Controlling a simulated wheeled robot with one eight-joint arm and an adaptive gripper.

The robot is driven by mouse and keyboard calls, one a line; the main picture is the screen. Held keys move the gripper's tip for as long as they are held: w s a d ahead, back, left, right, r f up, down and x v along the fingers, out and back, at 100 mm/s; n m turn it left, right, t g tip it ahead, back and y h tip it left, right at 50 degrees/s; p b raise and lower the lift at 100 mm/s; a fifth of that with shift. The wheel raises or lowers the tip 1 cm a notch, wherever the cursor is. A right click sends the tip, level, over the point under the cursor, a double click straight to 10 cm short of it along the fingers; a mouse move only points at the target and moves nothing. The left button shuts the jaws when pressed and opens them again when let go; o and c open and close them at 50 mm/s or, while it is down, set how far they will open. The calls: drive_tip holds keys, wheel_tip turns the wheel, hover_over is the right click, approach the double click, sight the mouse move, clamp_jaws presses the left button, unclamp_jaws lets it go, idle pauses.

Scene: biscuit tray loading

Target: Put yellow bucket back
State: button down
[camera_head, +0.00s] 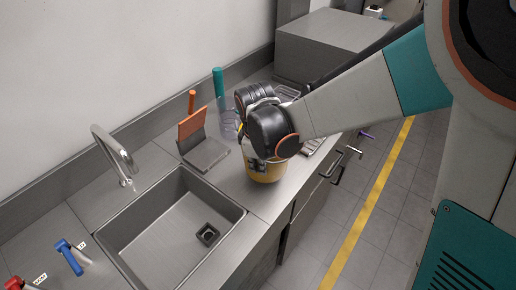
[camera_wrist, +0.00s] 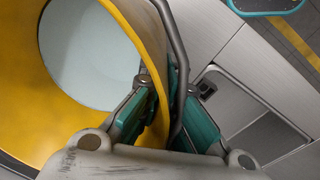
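The yellow bucket (camera_head: 263,172) is upright at the counter's front edge, right of the sink, its upper part hidden by my arm. In the wrist view the bucket (camera_wrist: 88,138) fills the left side, with a pale inside and a grey metal handle (camera_wrist: 179,62) along its rim. My gripper (camera_wrist: 168,122) has its teal pads on either side of the bucket's wall and handle, and looks shut on them. In the head view my gripper (camera_head: 262,150) is over the bucket and its fingertips are mostly hidden.
A steel sink (camera_head: 233,212) with a tap (camera_head: 112,150) is to the left. An orange and grey dustpan-like item (camera_head: 193,130), a clear container (camera_head: 228,118) and a teal cylinder (camera_head: 218,82) stand behind. Blue-handled (camera_head: 70,257) and red-handled items are at the lower left. Floor with a yellow line (camera_head: 372,200) is at right.

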sight(259, 181)
drive_tip(key=shift+f+b, duration=1.2)
drive_tip(key=shift+f, duration=0.75)
drive_tip(key=shift+f, duration=0.15)
drive_tip(key=c, duration=1.8)
unclamp_jaws()
wheel_tip(259, 181, up, 12)
drive_tip(key=s+p, duration=0.1)
drive_tip(key=p, duration=0.7)
drive_tip(key=shift+s+a, duration=0.2)
drive_tip(key=shift+s, duration=0.05)
